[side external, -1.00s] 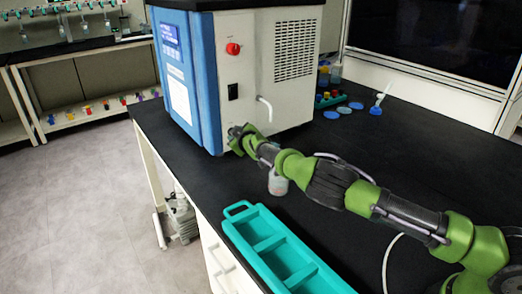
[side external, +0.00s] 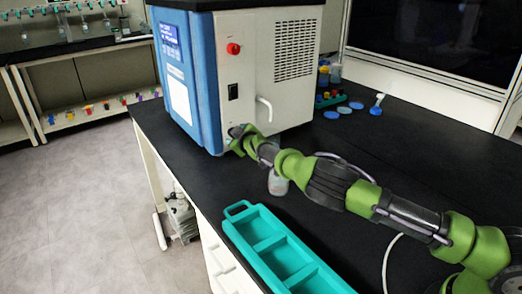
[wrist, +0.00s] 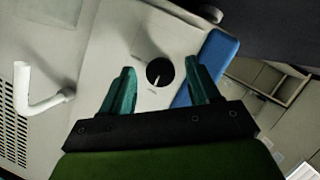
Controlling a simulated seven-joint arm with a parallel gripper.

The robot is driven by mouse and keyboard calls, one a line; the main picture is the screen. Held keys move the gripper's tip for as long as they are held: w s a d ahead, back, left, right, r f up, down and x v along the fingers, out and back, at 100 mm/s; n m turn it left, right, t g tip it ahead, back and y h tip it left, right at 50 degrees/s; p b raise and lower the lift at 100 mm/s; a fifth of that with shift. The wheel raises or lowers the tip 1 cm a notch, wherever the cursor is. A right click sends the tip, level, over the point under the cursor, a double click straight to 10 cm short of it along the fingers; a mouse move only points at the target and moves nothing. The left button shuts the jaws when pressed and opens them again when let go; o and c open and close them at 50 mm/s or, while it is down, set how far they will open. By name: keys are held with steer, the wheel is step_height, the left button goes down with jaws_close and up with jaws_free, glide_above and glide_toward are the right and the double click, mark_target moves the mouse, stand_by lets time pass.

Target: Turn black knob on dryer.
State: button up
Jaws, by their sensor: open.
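The freeze dryer (side external: 240,75) is a white and blue box on the black bench. In the wrist view its round black knob (wrist: 160,72), with a white pointer line, sits on the pale side panel. My gripper (side external: 232,133) is at the lower front part of that panel, where it hides the knob in the side view. In the wrist view my gripper (wrist: 160,68) is open, with one teal finger on each side of the knob. Gaps show between the knob and both fingers. I cannot tell how deep the fingertips reach toward the panel.
A white bent pipe (side external: 266,108) sticks out of the panel close above my gripper; it also shows at left in the wrist view (wrist: 38,92). A red knob (side external: 234,49) and a black switch (side external: 233,92) are higher. A teal divided tray (side external: 268,235) lies in front.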

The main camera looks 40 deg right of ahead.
step_height(320, 180, up, 8)
steer(key=s, duration=0.2)
steer(key=shift+a+f, duration=0.15)
steer(key=shift+a, duration=0.05)
steer(key=s+d+r+m+g, duration=0.1)
steer(key=s+d+r+m, duration=0.25)
steer(key=s, duration=0.25)
steer(key=s+d+r+m+g+y, duration=0.1)
steer(key=s+d+r+m+g, duration=0.1)
steer(key=s+d, duration=0.25)
steer(key=s+d+r+m+g, duration=0.1)
steer(key=s+d+r+m, duration=0.15)
steer(key=s, duration=0.35)
steer(key=s+a+g+y, duration=0.1)
steer(key=s+a, duration=0.2)
steer(key=s, duration=0.8)
steer(key=s+a+g+y, duration=0.1)
steer(key=s+a, duration=0.2)
steer(key=s, duration=0.7)
steer(key=s+a+y, duration=0.2)
steer(key=s+a, duration=0.1)
steer(key=s, duration=0.8)
steer(key=shift+s+a+r+m+g, duration=0.25)
steer(key=shift+s+r+m+g, duration=0.1)
steer(key=shift+m+g, duration=0.05)
